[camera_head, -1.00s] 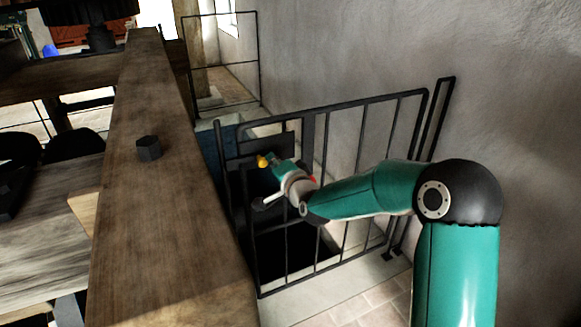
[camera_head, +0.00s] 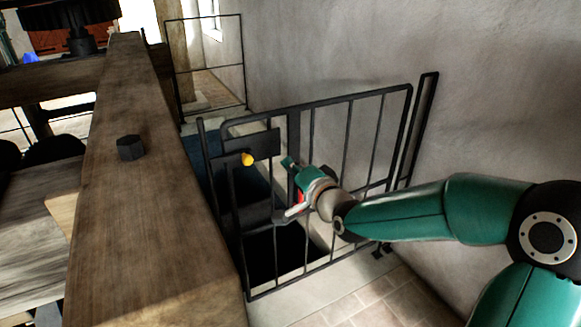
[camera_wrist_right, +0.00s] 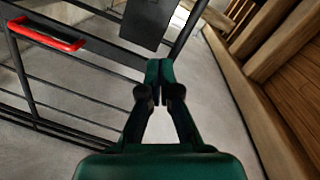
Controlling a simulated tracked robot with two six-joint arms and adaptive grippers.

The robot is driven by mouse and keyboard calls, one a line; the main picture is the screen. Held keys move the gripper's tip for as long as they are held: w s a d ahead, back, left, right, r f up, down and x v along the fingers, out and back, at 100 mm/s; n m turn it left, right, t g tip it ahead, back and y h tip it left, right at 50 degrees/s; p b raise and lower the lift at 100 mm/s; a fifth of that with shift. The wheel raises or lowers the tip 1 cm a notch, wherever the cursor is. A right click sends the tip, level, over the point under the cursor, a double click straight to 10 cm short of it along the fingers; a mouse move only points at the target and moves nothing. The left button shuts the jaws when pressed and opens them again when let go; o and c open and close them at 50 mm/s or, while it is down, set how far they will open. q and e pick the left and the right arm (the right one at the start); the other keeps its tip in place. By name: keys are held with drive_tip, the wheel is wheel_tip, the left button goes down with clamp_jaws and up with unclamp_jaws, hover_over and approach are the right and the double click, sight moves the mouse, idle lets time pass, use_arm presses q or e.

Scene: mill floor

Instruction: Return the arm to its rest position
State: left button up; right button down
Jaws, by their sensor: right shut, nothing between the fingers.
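My right gripper (camera_head: 288,162) is in front of the black barred gate (camera_head: 349,145), to the right of the yellow knob (camera_head: 247,159), with a visible gap between them. Its fingers are shut together and empty in the right wrist view (camera_wrist_right: 160,75). The green right arm comes in from the right edge, its elbow at the lower right. A red handle on the gate (camera_wrist_right: 50,34) shows at the upper left of the wrist view; in the head view it is partly hidden behind the gripper. My left gripper is out of view.
A thick wooden beam (camera_head: 120,220) with a dark bolt (camera_head: 130,148) runs along the left. A plaster wall (camera_head: 480,90) stands on the right. A dark opening (camera_head: 275,255) lies behind the gate. Tiled floor (camera_head: 355,300) is at the bottom.

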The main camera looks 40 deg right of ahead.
idle(0.3)
drive_tip(key=s+a+f+n+g+y, duration=0.25)
drive_tip(key=a+f, duration=0.35)
drive_tip(key=f, duration=0.7)
drive_tip(key=s+a+f+n+g+y, duration=0.15)
drive_tip(key=a+f+n+g, duration=0.35)
drive_tip(key=f, duration=0.8)
drive_tip(key=s+a+f+n+g+y, duration=0.1)
drive_tip(key=s+a+f+n+g, duration=0.25)
drive_tip(key=s+a+f, duration=0.5)
drive_tip(key=s+a+f+n+g+y, duration=0.2)
drive_tip(key=s+a+f+g, duration=0.35)
drive_tip(key=s+f, duration=0.6)
wheel_tip(320, 180, up, 17)
drive_tip(key=p, duration=1.5)
drive_tip(key=shift+s+r+p, duration=0.15)
drive_tip(key=shift+s+p, duration=0.1)
drive_tip(key=shift+p, duration=0.15)
drive_tip(key=shift+t, duration=0.25)
